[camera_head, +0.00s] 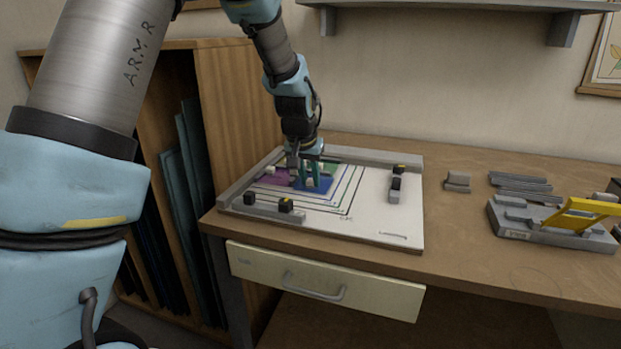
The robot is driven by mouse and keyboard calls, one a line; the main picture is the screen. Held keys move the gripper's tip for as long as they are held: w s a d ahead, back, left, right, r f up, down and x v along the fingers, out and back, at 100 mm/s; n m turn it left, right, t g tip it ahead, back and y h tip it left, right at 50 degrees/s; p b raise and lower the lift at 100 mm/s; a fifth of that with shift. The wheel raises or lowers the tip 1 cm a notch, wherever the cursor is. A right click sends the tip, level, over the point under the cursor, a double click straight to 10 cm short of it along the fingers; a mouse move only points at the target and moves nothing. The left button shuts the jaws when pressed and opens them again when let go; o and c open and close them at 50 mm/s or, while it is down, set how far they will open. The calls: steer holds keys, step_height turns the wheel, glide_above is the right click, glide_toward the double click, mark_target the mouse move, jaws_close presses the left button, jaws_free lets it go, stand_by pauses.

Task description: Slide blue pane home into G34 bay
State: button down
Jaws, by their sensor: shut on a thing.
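The blue pane (323,187) lies flat or nearly flat on the white layout board (375,232), inside nested printed outlines. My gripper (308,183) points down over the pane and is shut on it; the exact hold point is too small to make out. A purple pane (272,181) lies to the left of the blue one. A green pane (326,167) lies behind it, partly hidden by my gripper. I cannot read a G34 label, and cannot tell whether the blue pane touches its neighbours.
Grey rails edge the board at the back and left. Black-knobbed stops (286,205) stand at its front left, and another stop (394,188) stands at its right. Grey bars (525,183) and a yellow-handled tool (578,216) lie farther right.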

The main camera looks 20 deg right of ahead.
steer(key=shift+w+a, duration=0.1)
steer(key=shift+w, duration=0.75)
stand_by(0.9)
steer(key=c, duration=0.6)
jaws_free()
step_height(320, 180, up, 7)
steer(key=p, duration=0.5)
stand_by(0.6)
